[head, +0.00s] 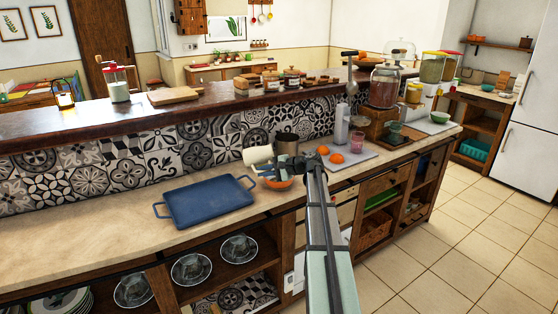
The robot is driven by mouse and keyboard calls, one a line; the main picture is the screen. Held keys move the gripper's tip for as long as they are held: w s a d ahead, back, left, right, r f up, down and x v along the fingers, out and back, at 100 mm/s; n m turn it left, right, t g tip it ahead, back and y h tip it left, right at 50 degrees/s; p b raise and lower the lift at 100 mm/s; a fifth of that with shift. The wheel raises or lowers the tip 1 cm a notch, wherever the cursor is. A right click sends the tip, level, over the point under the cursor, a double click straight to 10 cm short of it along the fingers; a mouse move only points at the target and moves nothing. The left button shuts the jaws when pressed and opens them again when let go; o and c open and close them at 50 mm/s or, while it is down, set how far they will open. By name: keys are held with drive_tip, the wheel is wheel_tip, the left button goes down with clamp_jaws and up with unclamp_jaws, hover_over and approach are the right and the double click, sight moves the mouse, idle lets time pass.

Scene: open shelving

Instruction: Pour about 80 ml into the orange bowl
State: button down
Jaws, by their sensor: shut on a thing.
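The orange bowl (279,183) sits on the counter just right of the blue tray, partly hidden by my gripper. My gripper (268,168) is above the bowl, shut on a cream-white cylindrical vessel (257,155). The vessel lies tipped well over, almost on its side, above and slightly left of the bowl. Its contents, any stream, and the level in the bowl are too small or hidden to tell.
A blue two-handled tray (207,201) lies left of the bowl. A grey metal container (287,144) stands behind my gripper. Two oranges (336,158), a pink glass (357,141) and a glass dispenser (384,86) stand to the right. The counter's left end is clear.

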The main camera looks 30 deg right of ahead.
drive_tip(key=shift+d+r, duration=0.1)
drive_tip(key=shift+r, duration=0.05)
drive_tip(key=shift+w+a+r+t, duration=0.1)
drive_tip(key=shift+w+a+t, duration=0.1)
drive_tip(key=shift+t, duration=0.1)
idle(0.3)
drive_tip(key=shift+a+r+m+t+y, duration=0.1)
drive_tip(key=shift+r+m+t+y, duration=0.2)
drive_tip(key=shift+t+y, duration=0.15)
idle(1.0)
drive_tip(key=shift+f, duration=0.1)
drive_tip(key=shift+w+a+f+g+h, duration=0.15)
drive_tip(key=shift+f+g+h, duration=0.1)
drive_tip(key=shift+g+h, duration=0.3)
drive_tip(key=shift+w+a+f+n+g+h, duration=0.15)
drive_tip(key=shift+a+f+n+g+h, duration=0.2)
drive_tip(key=shift+f, duration=0.25)
drive_tip(key=shift+w+a+f+n+g+h, duration=0.15)
drive_tip(key=shift+a+f+g, duration=0.1)
drive_tip(key=shift+a+f, duration=0.25)
drive_tip(key=shift+d, duration=0.2)
drive_tip(key=shift+r+g+h, duration=0.15)
drive_tip(key=shift+g+h, duration=0.25)
